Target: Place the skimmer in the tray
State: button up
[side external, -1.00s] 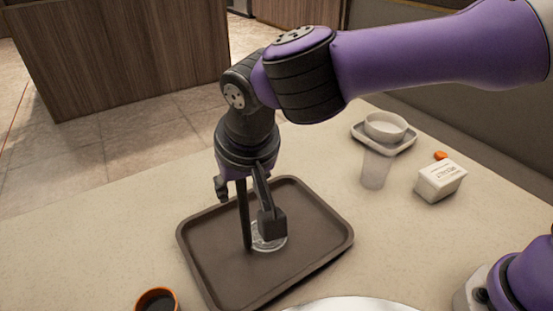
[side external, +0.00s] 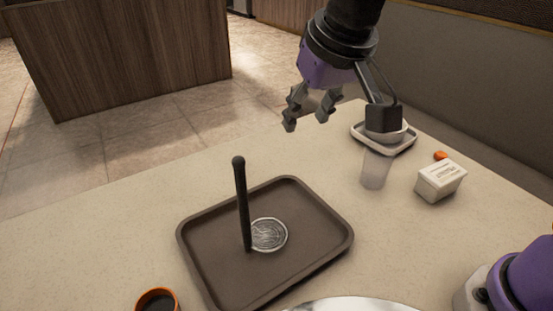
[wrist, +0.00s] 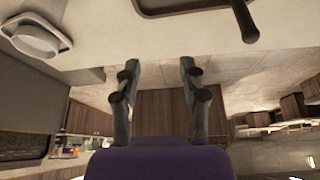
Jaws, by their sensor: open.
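The skimmer (side external: 242,205) has a long black handle standing upright and a round metal mesh head that rests on the floor of the tray. The tray (side external: 317,262) is brown with a raised rim and lies on the table. In the wrist view, the handle (wrist: 243,18) and a corner of the tray (wrist: 170,8) show at the top edge. My gripper (side external: 308,122) is open and empty, raised above the table, up and to the right of the skimmer and clear of it. Its two fingers (wrist: 158,80) show apart with nothing between them in the wrist view.
A bowl on a small square dish (side external: 372,147) stands at the back right, partly behind my gripper's camera. Nearby are a clear cup (side external: 375,170), a white box (side external: 441,181) and a small orange item (side external: 440,155). An orange-rimmed cup (side external: 157,300) stands at front left. A white round edge (side external: 355,305) shows at the bottom.

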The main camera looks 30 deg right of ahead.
jog(key=s+d+f, duration=0.2)
jog(key=s+d, duration=0.3)
jog(key=d, duration=0.2)
jog(key=s+d+f+n, duration=0.1)
jog(key=s+d+f, duration=0.1)
jog(key=s+d, duration=0.4)
jog(key=shift+d+f+t+y, duration=0.3)
jog(key=shift+d+f+t, duration=0.1)
jog(key=shift+d, duration=0.55)
